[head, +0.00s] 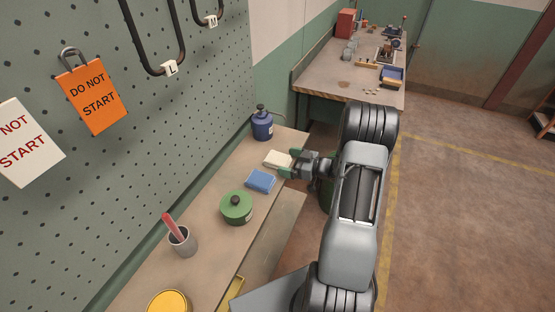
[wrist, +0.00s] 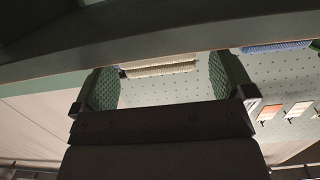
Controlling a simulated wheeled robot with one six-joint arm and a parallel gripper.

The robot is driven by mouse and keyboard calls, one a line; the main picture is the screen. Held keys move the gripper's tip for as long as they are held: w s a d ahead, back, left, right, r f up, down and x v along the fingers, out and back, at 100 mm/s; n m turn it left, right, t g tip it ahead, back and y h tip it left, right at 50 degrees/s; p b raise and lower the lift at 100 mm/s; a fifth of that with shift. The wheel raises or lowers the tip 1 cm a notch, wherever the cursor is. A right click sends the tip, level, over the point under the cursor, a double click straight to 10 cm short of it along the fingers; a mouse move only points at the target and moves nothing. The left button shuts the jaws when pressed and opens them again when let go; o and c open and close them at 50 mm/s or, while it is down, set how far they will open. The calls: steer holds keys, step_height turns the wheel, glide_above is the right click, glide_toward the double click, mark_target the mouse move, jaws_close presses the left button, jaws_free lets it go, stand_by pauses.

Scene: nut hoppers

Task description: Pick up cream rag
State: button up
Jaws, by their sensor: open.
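The cream rag (head: 276,159) lies folded near the far end of the narrow bench under the pegboard. My gripper (head: 289,163) reaches in from the right at the bench edge, its green-padded fingers at the rag's right side. In the wrist view the gripper (wrist: 165,82) is open, with one textured green pad on each side. The edge of the cream rag (wrist: 160,67) shows in the gap between the pads. Whether either pad touches it, I cannot tell.
A blue rag (head: 261,181) lies close beside the cream one on the near side. A green lidded pot (head: 236,208), a grey cup (head: 183,242) and a yellow lid (head: 169,302) stand nearer. A dark blue bottle (head: 262,125) stands behind. Open floor (head: 470,220) is at right.

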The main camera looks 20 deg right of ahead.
mark_target(278, 161)
steer(key=shift+x, duration=1.45)
steer(key=shift+c, duration=0.5)
steer(key=c, duration=0.9)
steer(key=shift+o, duration=0.2)
steer(key=shift+r, duration=0.15)
